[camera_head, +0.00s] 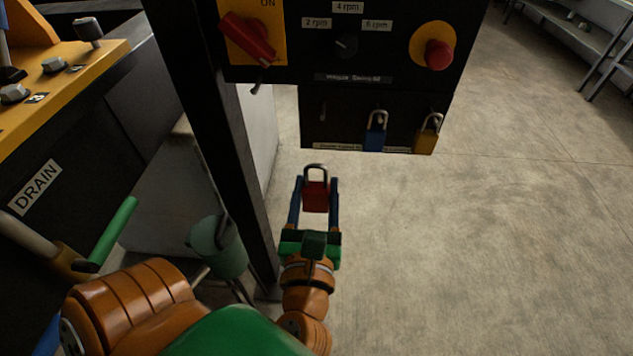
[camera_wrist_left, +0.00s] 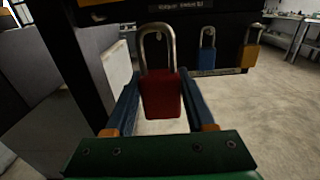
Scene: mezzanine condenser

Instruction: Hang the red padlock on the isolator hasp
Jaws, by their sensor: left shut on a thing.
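My left gripper (camera_head: 315,196) is shut on the red padlock (camera_head: 316,199), with the shackle pointing up. The padlock also shows between the fingers in the left wrist view (camera_wrist_left: 160,95). It is held apart from the panel, below the padlock board (camera_head: 345,135). The isolator is the red rotary handle (camera_head: 248,38) on a yellow plate at the upper left of the panel. A small metal piece (camera_head: 257,89), which may be the hasp, sticks out under that plate, with nothing hanging on it. My right gripper is not in view.
A blue padlock (camera_head: 376,133) and a yellow padlock (camera_head: 428,136) hang on the board; its left hook (camera_head: 322,112) is empty. A dark post (camera_head: 215,130) stands left of my gripper. A red stop button (camera_head: 438,54) is at upper right. The floor to the right is clear.

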